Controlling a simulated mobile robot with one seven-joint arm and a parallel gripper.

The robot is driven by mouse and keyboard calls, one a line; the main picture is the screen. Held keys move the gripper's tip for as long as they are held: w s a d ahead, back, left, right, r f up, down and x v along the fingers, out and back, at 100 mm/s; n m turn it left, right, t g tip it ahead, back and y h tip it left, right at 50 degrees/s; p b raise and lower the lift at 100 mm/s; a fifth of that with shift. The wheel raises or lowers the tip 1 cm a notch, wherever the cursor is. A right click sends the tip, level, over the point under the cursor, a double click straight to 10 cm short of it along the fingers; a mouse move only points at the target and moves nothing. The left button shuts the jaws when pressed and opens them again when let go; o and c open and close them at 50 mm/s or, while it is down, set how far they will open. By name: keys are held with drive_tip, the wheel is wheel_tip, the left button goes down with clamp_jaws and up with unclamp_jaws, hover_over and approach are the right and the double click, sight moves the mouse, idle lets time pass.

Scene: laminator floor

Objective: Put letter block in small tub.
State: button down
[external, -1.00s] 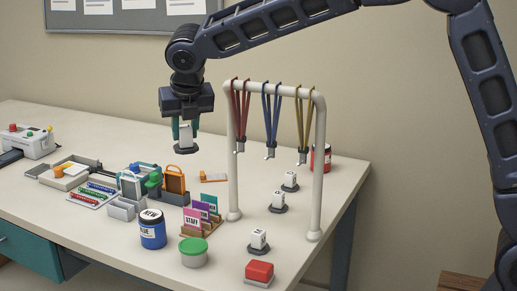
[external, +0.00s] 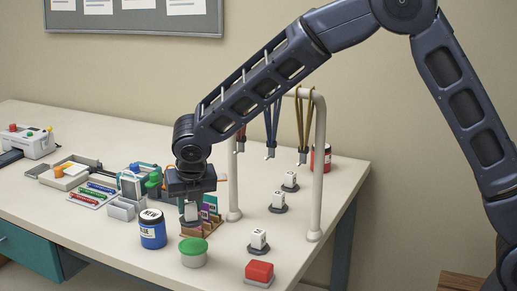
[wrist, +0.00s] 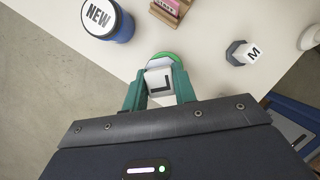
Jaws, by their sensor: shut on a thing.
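My gripper (external: 190,213) is shut on a white letter block (external: 191,211), which has a dark base. In the wrist view the block (wrist: 160,81) shows a dark letter L between the green fingers. A small pale tub (external: 194,261) with a green top stands on the table, just below and in front of the gripper in the external view. In the wrist view its green top (wrist: 165,55) is partly hidden behind the held block. The block is above the table, and I cannot tell whether its base touches anything.
A blue jar (external: 153,231) marked NEW stands left of the tub. A card holder (external: 213,224) is close behind the gripper. Other white blocks on dark bases, including one marked M (wrist: 254,53), and a red button (external: 259,271) are to the right. A pale rack (external: 319,170) with hanging straps stands behind.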

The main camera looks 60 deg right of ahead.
sight(192, 220)
drive_tip(key=shift+f, duration=3.05)
drive_tip(key=shift+f, duration=0.15)
drive_tip(key=c, duration=1.1)
unclamp_jaws()
